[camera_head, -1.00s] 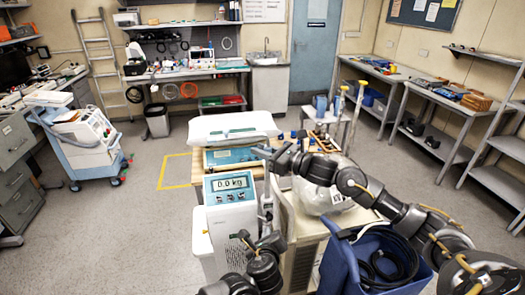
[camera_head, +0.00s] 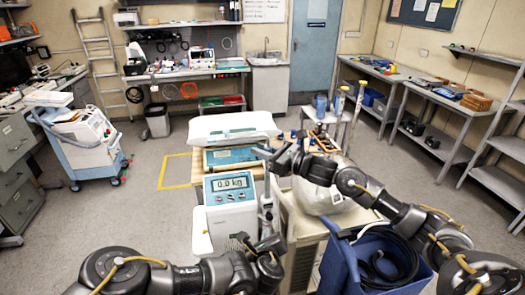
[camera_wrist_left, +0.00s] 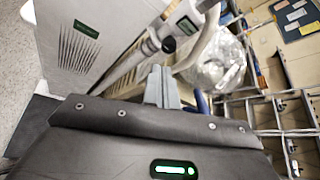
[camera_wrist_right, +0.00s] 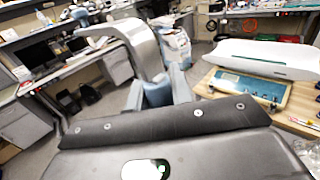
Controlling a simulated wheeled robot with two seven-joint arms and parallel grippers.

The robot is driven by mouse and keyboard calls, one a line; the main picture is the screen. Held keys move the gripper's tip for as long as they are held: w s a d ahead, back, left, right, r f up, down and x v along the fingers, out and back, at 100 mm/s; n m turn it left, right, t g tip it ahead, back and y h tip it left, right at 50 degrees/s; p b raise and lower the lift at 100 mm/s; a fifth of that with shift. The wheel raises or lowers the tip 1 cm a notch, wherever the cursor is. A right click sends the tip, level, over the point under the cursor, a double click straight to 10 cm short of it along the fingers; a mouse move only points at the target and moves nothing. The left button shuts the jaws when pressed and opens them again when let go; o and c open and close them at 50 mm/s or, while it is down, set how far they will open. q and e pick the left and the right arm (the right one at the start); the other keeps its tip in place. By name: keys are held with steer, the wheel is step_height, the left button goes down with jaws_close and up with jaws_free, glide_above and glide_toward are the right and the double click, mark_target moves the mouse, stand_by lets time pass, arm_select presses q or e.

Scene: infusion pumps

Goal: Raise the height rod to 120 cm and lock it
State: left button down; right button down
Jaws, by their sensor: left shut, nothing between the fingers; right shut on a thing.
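The scale's display (camera_head: 229,188) reads 0.0 kg. The slim height rod (camera_head: 266,190) stands upright beside it, on its right. In the left wrist view the rod (camera_wrist_left: 128,67) runs diagonally, with a dark-and-light collar (camera_wrist_left: 158,42) on it. My right gripper (camera_head: 264,153) is at the rod's upper end. In the right wrist view it is shut on a bent silver bar (camera_wrist_right: 141,47), which looks like the rod's top piece. My left gripper (camera_wrist_left: 162,76) is shut and empty, low by the rod, just short of the collar in its view. No height marks are readable.
A white baby-scale tray (camera_head: 233,126) stands behind the display. A clear plastic-wrapped item (camera_head: 318,199) and a blue bin (camera_head: 400,240) with a coiled black hose are close on the right. A blue-white cart (camera_head: 88,140) stands far left. Floor at left is clear.

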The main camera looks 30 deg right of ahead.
arm_select(q)
steer(key=w+d, duration=0.1)
steer(key=w, duration=0.5)
steer(key=shift+w+d, duration=0.35)
steer(key=shift+d, duration=0.05)
steer(key=shift+a+r, duration=0.1)
steer(key=shift+w+a+r, duration=0.1)
steer(key=shift+a+r, duration=0.1)
steer(key=s, duration=0.2)
steer(key=s+a, duration=0.1)
steer(key=s, duration=0.2)
steer(key=shift+s+a, duration=0.25)
steer(key=shift+s, duration=0.15)
